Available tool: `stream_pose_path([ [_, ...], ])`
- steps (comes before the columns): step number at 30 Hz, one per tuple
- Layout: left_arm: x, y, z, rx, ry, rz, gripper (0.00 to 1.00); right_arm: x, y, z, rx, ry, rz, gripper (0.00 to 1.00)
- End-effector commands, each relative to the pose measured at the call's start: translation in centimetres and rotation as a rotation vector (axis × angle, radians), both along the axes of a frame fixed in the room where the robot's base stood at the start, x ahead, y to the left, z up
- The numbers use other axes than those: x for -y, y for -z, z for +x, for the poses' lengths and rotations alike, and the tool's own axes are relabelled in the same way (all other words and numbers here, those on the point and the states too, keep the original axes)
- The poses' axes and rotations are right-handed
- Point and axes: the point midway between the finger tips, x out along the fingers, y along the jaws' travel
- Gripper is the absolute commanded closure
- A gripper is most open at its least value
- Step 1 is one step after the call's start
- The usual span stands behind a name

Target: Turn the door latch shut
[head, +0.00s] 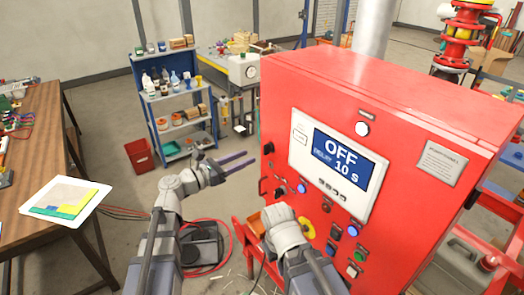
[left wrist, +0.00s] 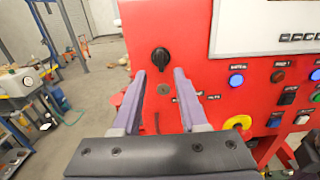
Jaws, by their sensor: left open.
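A black turn knob (head: 268,148), which looks like the door latch, sits near the left edge of the red cabinet's (head: 420,100) front. In the left wrist view the knob (left wrist: 160,60) shows a roughly upright grip, just beyond and between my fingertips. A small round grey fitting (left wrist: 163,89) is below it. My left gripper (head: 250,160) is open and empty, its fingers pointing at the cabinet from the left, apart from the knob. My right arm's wrist (head: 285,228) is low before the cabinet; its fingers are hidden.
Lit blue buttons (head: 302,187) and a yellow-ringed switch (head: 306,228) lie right of and below the knob. A display (head: 343,163) reads OFF. A blue shelf (head: 165,95) stands behind; a wooden table (head: 30,190) is at left. Floor between is mostly clear.

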Motion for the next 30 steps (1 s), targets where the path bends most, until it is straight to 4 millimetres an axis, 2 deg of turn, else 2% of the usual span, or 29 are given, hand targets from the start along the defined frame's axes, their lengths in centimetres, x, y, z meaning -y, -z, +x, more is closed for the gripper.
stream_pose_path([
  [9, 4.0, 0.0, 2.9, 0.002, 0.005, 0.003, 0.57, 0.0, 0.0, 0.0, 0.000, 0.000, 0.000, 1.00],
  [15, 5.5, 0.0, 4.0, 0.001, 0.003, 0.003, 0.57, 0.0, 0.0, 0.0, 0.000, 0.000, 0.000, 1.00],
  [26, 5.9, 0.0, 4.2, 0.002, 0.001, 0.004, 0.57, 0.0, 0.0, 0.0, 0.000, 0.000, 0.000, 1.00],
  [30, 5.9, 0.0, 4.2, 0.002, 0.002, 0.004, 0.71, 0.0, 0.0, 0.0, 0.000, 0.000, 0.000, 1.00],
])
